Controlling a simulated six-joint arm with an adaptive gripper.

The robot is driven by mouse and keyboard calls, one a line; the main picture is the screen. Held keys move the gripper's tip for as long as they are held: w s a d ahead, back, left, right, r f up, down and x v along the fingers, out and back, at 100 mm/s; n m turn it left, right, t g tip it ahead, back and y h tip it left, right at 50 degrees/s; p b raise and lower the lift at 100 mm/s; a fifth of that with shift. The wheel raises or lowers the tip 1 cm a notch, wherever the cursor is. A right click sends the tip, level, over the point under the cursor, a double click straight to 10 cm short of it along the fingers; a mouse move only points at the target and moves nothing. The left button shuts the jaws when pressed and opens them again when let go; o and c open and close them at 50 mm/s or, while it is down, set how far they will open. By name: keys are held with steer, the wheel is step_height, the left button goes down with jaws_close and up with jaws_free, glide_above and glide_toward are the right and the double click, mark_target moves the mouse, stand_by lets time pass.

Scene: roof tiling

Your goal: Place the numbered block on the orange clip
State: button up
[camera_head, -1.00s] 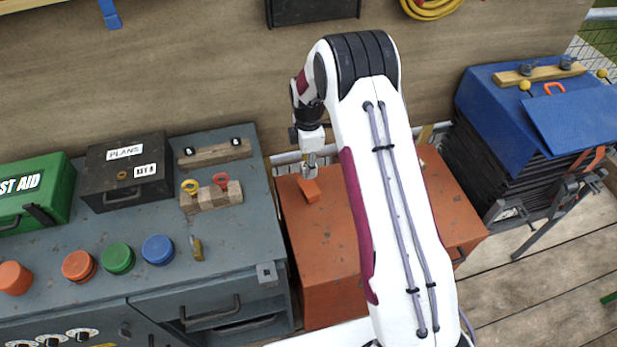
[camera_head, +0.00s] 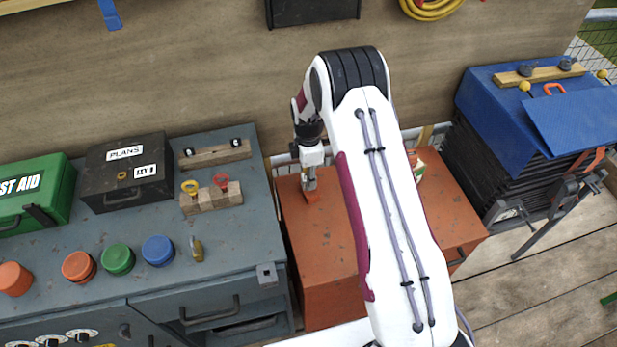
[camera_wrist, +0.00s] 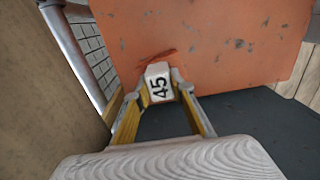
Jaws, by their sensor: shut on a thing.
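An orange, clip-shaped loop (camera_head: 554,88) lies on the blue cover at the right, well away from my gripper.
A blue-covered stack (camera_head: 500,110) stands at the right. A small white, green and orange item (camera_head: 416,168) sits on the cabinet, partly behind my arm. At the left, a grey bench (camera_head: 215,255) carries a dark box (camera_head: 125,170) and coloured caps. A wooden wall stands behind.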

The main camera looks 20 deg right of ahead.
steer(key=shift+f, duration=0.15)
steer(key=o, duration=1.1)
step_height(320, 180, up, 12)
stand_by(0.6)
stand_by(0.5)
